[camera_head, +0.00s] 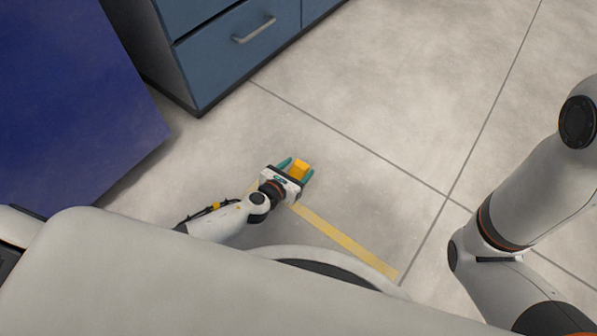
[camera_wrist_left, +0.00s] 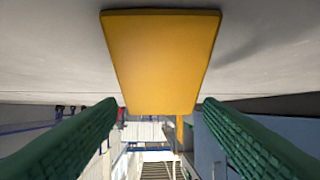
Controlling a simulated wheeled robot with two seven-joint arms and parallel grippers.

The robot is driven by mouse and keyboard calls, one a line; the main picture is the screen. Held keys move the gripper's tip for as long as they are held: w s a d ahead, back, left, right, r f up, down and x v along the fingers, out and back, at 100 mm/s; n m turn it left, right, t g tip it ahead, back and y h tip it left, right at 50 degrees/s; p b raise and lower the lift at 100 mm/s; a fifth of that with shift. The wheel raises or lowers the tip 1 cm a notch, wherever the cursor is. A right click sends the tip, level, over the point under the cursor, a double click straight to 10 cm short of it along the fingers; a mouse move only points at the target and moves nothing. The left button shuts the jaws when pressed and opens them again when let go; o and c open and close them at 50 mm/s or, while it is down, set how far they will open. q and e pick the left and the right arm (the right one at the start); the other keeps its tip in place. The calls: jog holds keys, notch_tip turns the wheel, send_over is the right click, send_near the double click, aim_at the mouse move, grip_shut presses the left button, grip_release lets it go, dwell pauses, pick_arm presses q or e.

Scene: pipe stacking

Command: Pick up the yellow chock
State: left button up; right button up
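The yellow chock (camera_head: 300,169) is a small block low over or on the grey floor; I cannot tell contact from the head view. My left gripper (camera_head: 296,170) reaches down to it with its two green fingers spread, one on either side of the chock. In the left wrist view the chock (camera_wrist_left: 160,62) fills the upper middle, and the left gripper's fingertips (camera_wrist_left: 160,104) stand apart with a visible gap on both sides of it. My right gripper is out of view.
A yellow floor stripe (camera_head: 345,244) runs from near my left gripper to the lower right. A blue drawer cabinet (camera_head: 225,60) stands at the upper left, beside a dark blue panel (camera_head: 70,100). The tiled floor (camera_head: 420,90) to the right is clear.

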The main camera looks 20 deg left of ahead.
pick_arm(q)
jog(key=c, duration=0.9)
jog(key=shift+r, duration=0.15)
